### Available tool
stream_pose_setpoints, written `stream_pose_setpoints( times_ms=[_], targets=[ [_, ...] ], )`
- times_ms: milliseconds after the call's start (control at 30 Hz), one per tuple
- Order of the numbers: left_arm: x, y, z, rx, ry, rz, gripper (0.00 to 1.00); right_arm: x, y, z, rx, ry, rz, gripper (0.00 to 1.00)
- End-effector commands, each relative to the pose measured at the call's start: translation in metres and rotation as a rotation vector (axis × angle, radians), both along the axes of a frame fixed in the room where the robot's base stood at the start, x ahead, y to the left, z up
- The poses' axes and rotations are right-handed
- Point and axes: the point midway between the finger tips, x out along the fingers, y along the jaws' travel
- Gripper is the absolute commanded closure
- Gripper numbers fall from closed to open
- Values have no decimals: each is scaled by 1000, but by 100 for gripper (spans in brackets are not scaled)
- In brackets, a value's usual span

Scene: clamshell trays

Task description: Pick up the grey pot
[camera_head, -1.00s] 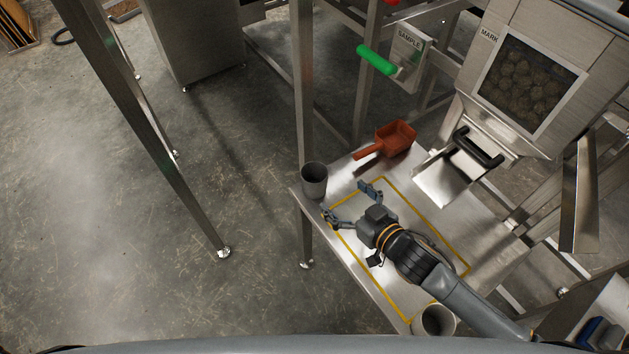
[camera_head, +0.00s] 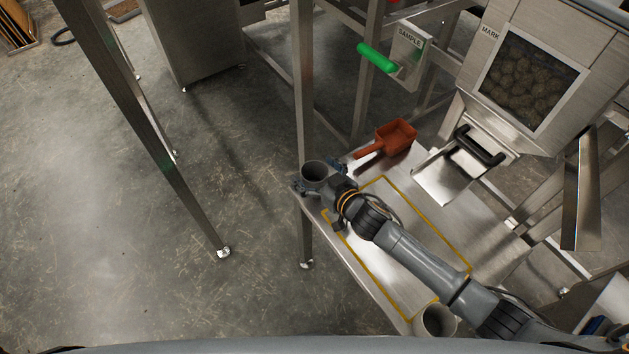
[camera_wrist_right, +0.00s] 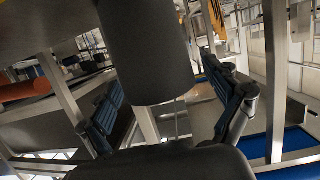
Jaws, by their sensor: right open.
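The grey pot (camera_head: 314,170) stands upright at the far left corner of the steel table. My right gripper (camera_head: 317,176) is open, with one finger on each side of the pot. In the right wrist view the pot (camera_wrist_right: 147,55) shows as a dark cylinder between the spread fingers of the gripper (camera_wrist_right: 165,100), and a gap shows on its right. Whether either finger touches it I cannot tell. A second, similar grey pot (camera_head: 437,320) stands at the near end of the table, partly behind my right arm. My left gripper is not in view.
The steel table (camera_head: 385,262) has a yellow outlined area, mostly bare under my right arm. A red-brown scoop (camera_head: 396,137) lies behind the pot to the right. A steel post (camera_head: 304,100) rises just behind the pot. A steel chute (camera_head: 450,178) stands at the right.

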Motion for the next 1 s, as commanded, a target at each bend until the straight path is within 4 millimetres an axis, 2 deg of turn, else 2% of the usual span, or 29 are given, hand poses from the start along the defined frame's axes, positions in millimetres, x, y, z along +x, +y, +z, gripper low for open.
stream_pose_setpoints(
  times_ms=[167,433,833,1000],
  targets=[
    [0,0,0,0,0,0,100,0,0,0,0,0,0,12],
    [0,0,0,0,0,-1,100,0,0,0,0,1,0,66],
    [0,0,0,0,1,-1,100,0,-1,0,0,1,0,67],
    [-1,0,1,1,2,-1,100,0,-1,6,0,0,-1,67]
  ],
)
